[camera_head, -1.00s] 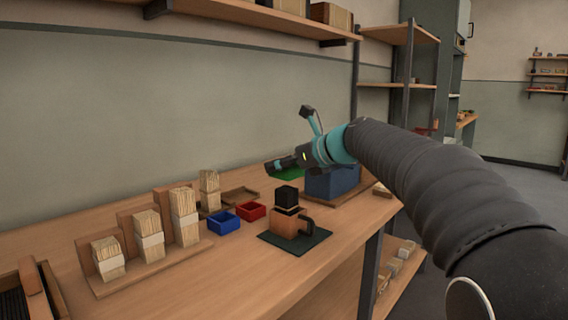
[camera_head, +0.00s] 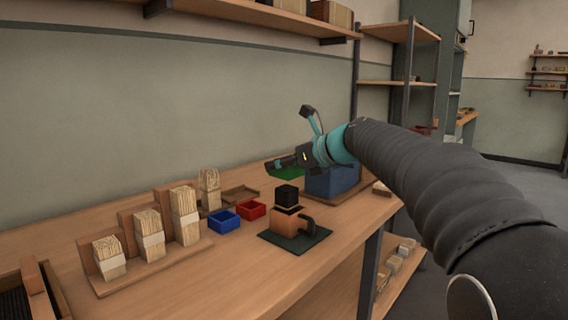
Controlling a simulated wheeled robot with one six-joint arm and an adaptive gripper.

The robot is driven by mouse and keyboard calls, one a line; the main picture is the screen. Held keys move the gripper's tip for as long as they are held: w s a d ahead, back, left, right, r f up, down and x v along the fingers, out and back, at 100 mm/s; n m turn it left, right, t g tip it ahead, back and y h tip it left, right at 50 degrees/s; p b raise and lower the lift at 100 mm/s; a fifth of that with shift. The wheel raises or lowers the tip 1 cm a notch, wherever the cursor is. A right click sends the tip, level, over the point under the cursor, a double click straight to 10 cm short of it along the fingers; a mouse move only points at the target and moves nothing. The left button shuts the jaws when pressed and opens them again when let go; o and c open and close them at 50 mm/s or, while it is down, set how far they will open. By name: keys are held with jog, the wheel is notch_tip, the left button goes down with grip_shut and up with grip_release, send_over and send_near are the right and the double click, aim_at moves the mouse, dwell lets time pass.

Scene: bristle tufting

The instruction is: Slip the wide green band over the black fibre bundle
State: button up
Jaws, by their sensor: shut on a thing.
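My gripper (camera_head: 275,163) is shut at the back of the bench, its jaws pointing left. A green piece (camera_head: 287,173) shows just below and behind the jaws, partly covered by them. It looks like the wide green band, but its outline and the grip are too small to see clearly. The black fibre bundle (camera_head: 287,195) stands upright in an orange-brown holder (camera_head: 284,222) with a dark handle, nearer than the gripper. No green shows around the bundle. My gripper is above and behind the bundle, apart from it.
The holder stands on a dark mat (camera_head: 266,237). A blue tray (camera_head: 223,223) and a red tray (camera_head: 251,210) lie left of it. Banded pale bundles (camera_head: 148,236) stand on a wooden rack at left. A blue box (camera_head: 332,183) stands right of the gripper.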

aim_at(283, 186)
jog(key=shift+f, duration=0.15)
jog(key=shift+f+b, duration=1.05)
jog(key=shift+f, duration=0.8)
jog(key=shift+f+b, duration=0.95)
jog(key=shift+f, duration=1.15)
dwell(0.3)
jog(key=o, duration=1)
dwell(0.4)
jog(key=shift+s+d+b, duration=0.2)
jog(key=shift+s+d, duration=0.65)
jog(key=shift+d, duration=0.25)
jog(key=shift+s+d+b, duration=0.15)
jog(key=shift+s+d, duration=0.7)
jog(key=shift+d, duration=0.25)
jog(key=shift+s+d+b, duration=0.2)
jog(key=shift+s+d, duration=0.65)
jog(key=shift+d, duration=0.25)
